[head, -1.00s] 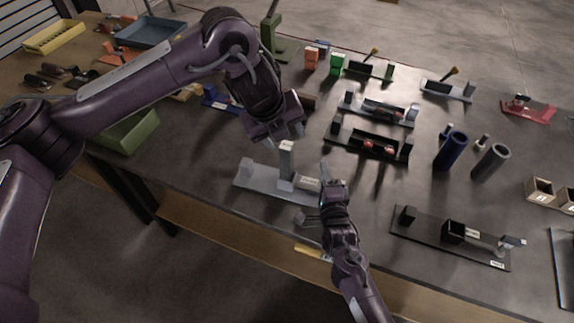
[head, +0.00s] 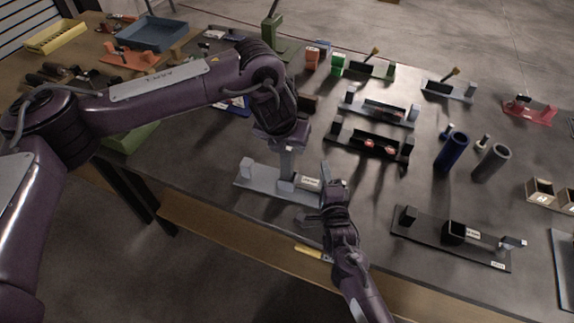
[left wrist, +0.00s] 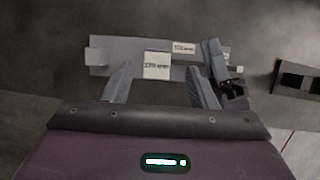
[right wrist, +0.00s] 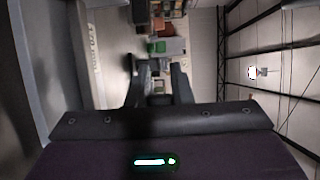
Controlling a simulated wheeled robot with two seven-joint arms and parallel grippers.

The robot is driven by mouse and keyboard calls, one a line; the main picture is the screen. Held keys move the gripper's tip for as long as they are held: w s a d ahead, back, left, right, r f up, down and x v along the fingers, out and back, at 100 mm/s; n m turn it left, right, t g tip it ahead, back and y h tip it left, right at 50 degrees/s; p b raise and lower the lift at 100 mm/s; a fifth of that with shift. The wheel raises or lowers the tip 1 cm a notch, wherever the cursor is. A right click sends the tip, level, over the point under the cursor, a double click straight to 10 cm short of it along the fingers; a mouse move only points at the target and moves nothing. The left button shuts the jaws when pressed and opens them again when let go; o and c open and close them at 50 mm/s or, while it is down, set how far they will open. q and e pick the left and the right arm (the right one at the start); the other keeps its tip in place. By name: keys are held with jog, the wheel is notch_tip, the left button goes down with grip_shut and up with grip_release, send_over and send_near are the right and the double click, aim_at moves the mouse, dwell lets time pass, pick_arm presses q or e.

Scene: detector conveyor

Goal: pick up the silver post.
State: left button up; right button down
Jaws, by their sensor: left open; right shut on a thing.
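The silver post (head: 287,163) stands upright on a long silver base (head: 256,178) near the table's front edge. Its labelled top (left wrist: 157,66) faces the left wrist view, between and beyond the finger tips. My left gripper (head: 284,146) is open, pointing down over the post's top, which it hides in the head view. I cannot tell whether the fingers touch the post. My right gripper (head: 333,188) is shut at the right end of the silver base, on its end part. The right wrist view shows a dark, unclear shape between its fingers (right wrist: 157,88).
A black fixture (head: 369,146) stands behind the base, and another (head: 450,238) lies to the right. A blue tube (head: 452,152) and a grey tube (head: 491,162) stand at right. A yellow-handled tool (head: 312,252) lies at the front edge. Bins and tools fill the far left.

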aim_at(287, 151)
pick_arm(q)
jog(key=x, duration=0.4)
jog(key=shift+a+f, duration=0.2)
jog(key=shift+f, duration=0.15)
grip_shut()
